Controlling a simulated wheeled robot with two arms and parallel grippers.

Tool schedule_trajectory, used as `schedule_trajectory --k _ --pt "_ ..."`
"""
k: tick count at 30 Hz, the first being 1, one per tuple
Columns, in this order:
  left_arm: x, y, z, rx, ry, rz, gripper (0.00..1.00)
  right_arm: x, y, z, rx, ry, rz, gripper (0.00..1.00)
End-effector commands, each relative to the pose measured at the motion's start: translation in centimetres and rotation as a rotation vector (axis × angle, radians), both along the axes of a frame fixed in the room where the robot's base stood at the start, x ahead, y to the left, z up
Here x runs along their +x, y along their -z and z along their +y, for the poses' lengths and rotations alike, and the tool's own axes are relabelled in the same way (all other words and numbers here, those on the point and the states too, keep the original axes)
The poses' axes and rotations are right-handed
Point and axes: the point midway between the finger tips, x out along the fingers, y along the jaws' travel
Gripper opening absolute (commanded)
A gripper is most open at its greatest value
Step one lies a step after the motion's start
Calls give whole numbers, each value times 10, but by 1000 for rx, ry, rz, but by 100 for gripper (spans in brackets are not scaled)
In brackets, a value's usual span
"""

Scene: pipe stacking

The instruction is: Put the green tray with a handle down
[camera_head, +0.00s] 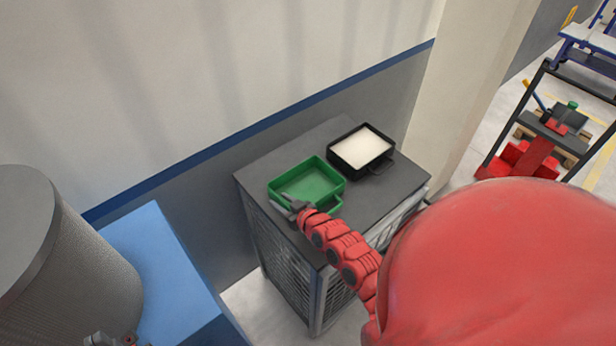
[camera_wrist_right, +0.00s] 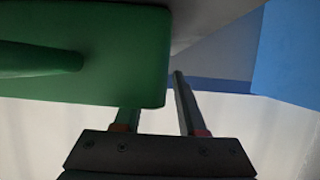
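The green tray (camera_head: 306,183) is on top of the grey cabinet, near its left edge, and looks level and empty. My right gripper (camera_head: 288,204) is at the tray's near left corner. In the right wrist view the green tray (camera_wrist_right: 120,55) fills the upper left, its handle (camera_wrist_right: 40,60) at the left. The right gripper's fingers (camera_wrist_right: 155,105) are apart there; one is partly hidden by the tray, the other is clear beside its edge. My left gripper (camera_head: 110,341) only just shows at the bottom left edge; its fingers are not clear.
A black tray (camera_head: 345,158) with white contents stands on the cabinet (camera_head: 262,165) just right of the green tray. A blue box (camera_head: 165,265) and a grey mesh cylinder (camera_head: 75,265) stand at the left. The wall (camera_head: 220,170) is behind the cabinet.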

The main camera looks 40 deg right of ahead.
Motion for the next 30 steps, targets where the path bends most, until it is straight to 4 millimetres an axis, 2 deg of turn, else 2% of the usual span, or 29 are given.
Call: schedule_trajectory --k 7,12,14,30 --pt "0 0 0 0 0 0 0 1 1 0 0 0 1 40" --pt "0 0 0 0 0 0 0 1 1 0 1 0 1 9" --pt "0 0 0 0 0 0 0 1 1 0 1 0 2 0" --pt "0 0 0 0 0 0 0 0 2 0 0 1 2 0"
